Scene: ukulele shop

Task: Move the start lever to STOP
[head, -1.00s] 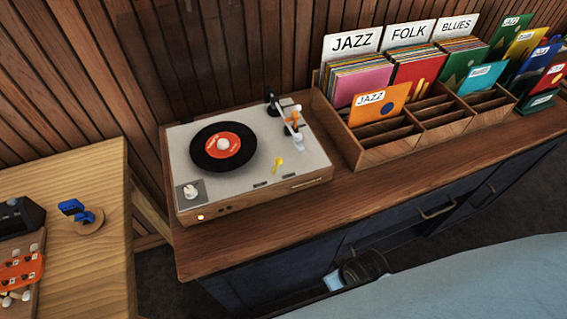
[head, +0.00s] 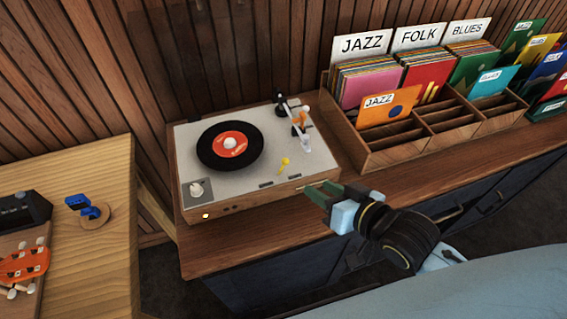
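The record player (head: 255,192) stands on the wooden cabinet with a black record (head: 212,158) with a red label on its platter. A small yellow lever (head: 284,163) stands up from its deck, right of the record and near the front edge. Lettering by the lever is too small to read. The white tonearm (head: 302,134) is at the deck's right side, off the record. My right gripper (head: 316,190) is just off the player's front right corner, right of and nearer than the lever. Its fingers look parted, with nothing between them. My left gripper is out of view.
A wooden record rack (head: 385,157) with JAZZ, FOLK and BLUES dividers stands right of the player. A round knob (head: 197,188) sits at the deck's front left. A light wood table (head: 95,255) is at the left. The cabinet top in front of the player is clear.

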